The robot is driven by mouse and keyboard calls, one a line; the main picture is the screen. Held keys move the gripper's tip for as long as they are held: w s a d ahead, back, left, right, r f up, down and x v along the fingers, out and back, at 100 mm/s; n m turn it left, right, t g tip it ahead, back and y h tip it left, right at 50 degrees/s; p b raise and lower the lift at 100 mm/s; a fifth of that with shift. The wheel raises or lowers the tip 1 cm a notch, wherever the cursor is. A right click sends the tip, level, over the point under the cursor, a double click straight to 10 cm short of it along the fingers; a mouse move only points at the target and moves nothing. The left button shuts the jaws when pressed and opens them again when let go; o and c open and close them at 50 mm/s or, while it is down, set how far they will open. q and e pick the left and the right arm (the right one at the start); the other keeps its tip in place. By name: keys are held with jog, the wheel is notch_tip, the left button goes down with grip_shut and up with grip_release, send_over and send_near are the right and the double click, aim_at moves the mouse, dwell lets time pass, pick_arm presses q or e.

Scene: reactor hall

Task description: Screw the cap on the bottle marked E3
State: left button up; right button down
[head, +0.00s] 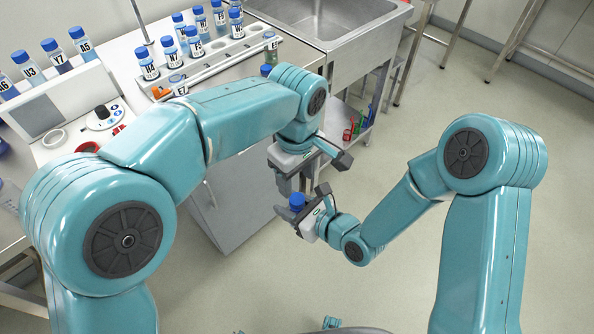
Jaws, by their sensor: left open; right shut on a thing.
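A blue screw cap (297,201) sits between the jaws of my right gripper (299,213), which is shut on it in mid-air in front of the bench. Whether a bottle body is under the cap is hidden by the jaws. My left gripper (306,172) is open and points down, just above and beside the cap, apart from it. A clear bottle (271,46) with a label that seems to read E3 stands at the right end of the rack, with no blue cap visible on it.
A white rack (222,52) holds several blue-capped bottles on the bench. A steel sink (335,22) is behind. More blue-capped bottles stand at the left, beside a white device (103,117).

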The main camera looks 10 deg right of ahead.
aim_at(297, 198)
pick_arm(q)
notch_tip(297, 198, down, 7)
jog(key=shift+r, duration=0.1)
dwell(0.3)
grip_shut()
jog(key=m, duration=0.3)
jog(key=shift+o, duration=0.3)
grip_release()
jog(key=shift+r, duration=2.3)
